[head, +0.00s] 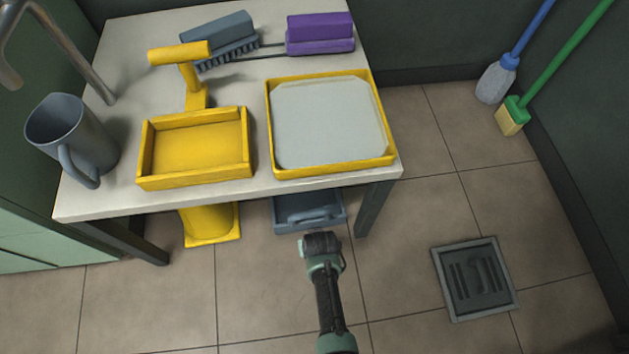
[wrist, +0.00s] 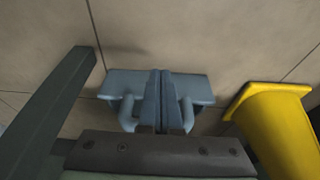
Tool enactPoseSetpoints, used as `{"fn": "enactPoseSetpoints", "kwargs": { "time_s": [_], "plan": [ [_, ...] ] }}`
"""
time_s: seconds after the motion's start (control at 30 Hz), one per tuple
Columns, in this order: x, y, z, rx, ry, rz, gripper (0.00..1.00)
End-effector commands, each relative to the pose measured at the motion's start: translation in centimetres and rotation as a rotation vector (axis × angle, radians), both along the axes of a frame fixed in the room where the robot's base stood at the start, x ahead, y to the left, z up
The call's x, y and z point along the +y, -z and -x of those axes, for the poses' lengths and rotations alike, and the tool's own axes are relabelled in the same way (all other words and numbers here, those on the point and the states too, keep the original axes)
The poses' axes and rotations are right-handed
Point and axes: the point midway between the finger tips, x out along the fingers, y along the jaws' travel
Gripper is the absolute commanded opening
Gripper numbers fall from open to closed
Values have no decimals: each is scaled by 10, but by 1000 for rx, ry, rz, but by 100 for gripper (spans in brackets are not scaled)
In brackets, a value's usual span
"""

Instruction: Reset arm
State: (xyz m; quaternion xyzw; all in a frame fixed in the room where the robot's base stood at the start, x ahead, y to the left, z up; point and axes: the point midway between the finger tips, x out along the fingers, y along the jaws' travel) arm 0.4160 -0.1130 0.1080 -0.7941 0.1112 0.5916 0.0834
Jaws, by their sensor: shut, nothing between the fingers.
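My gripper (head: 318,243) is in front of the table's front edge, low over the tiled floor and to the right of centre. In the wrist view its two fingers (wrist: 160,78) are together with nothing between them. Behind the fingers in that view lies a blue-grey tray with a handle (wrist: 195,90), partly hidden by them. The head view shows this tray (head: 310,208) under the table. My gripper appears apart from it, though the exact gap is hard to tell.
A yellow container (head: 210,222) stands below. A table leg (head: 375,205) is near. Floor right is clear around a drain (head: 475,280).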

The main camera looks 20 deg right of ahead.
Motion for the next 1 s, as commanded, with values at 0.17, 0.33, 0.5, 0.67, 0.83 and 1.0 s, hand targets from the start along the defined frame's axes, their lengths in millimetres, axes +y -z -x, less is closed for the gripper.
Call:
{"fn": "enactPoseSetpoints", "kwargs": {
  "time_s": [0.17,0.33,0.5,0.67,0.83,1.0],
  "plan": [
    [2,-35,8,-1,-1,1,0],
    [4,-52,13,-1,0,0,0],
    [5,-58,16,-1,0,0,0],
    [5,-58,16,-1,-1,1,0],
    [4,-63,16,-1,0,0,0],
    [4,-96,16,-2,0,1,0]
  ]
}}
